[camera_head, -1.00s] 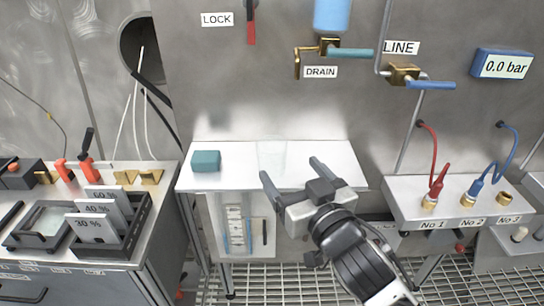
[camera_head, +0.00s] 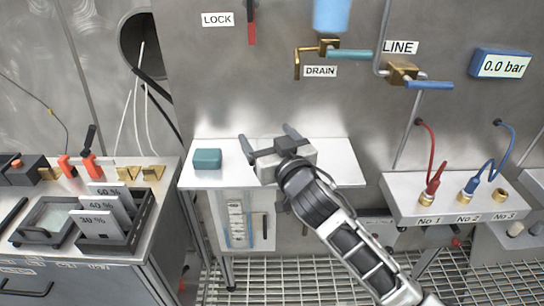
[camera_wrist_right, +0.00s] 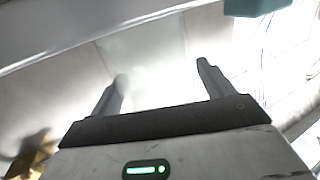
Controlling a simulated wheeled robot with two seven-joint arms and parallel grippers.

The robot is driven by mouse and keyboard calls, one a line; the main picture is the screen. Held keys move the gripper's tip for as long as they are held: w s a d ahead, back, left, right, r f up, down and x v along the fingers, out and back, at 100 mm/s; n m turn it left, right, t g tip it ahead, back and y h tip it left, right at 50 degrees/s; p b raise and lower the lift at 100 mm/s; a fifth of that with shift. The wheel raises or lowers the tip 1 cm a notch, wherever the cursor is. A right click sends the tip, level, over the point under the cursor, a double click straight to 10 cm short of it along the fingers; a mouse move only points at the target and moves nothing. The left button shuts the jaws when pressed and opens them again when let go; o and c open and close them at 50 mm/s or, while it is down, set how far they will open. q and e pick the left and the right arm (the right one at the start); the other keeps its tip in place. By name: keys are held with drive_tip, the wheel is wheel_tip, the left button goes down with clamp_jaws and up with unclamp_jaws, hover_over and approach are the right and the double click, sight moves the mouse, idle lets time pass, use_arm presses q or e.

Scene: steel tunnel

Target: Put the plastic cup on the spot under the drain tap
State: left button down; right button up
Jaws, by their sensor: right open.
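The plastic cup is clear and very faint. In the right wrist view a pale, blurred shape that looks like the cup (camera_wrist_right: 150,62) lies between the fingertips. In the head view it is mostly hidden behind my right gripper (camera_head: 267,134). That gripper is open over the white table (camera_head: 338,172), its fingers reaching toward the back wall on either side of where the cup stood; contact cannot be told. The brass drain tap (camera_head: 298,64) hangs on the wall above and a little right of the fingertips. No marked spot can be made out under it. My left gripper is not in view.
A teal block (camera_head: 207,159) stands on the table's left, clear of the fingers. A side bench (camera_head: 158,200) with a card rack (camera_head: 110,237) is at left. A socket box (camera_head: 400,196) with red and blue cables is at right. The table's right part is clear.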

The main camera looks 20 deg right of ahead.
drive_tip(key=c, duration=1.1)
drive_tip(key=shift+c, duration=0.2)
drive_tip(key=shift+r, duration=0.1)
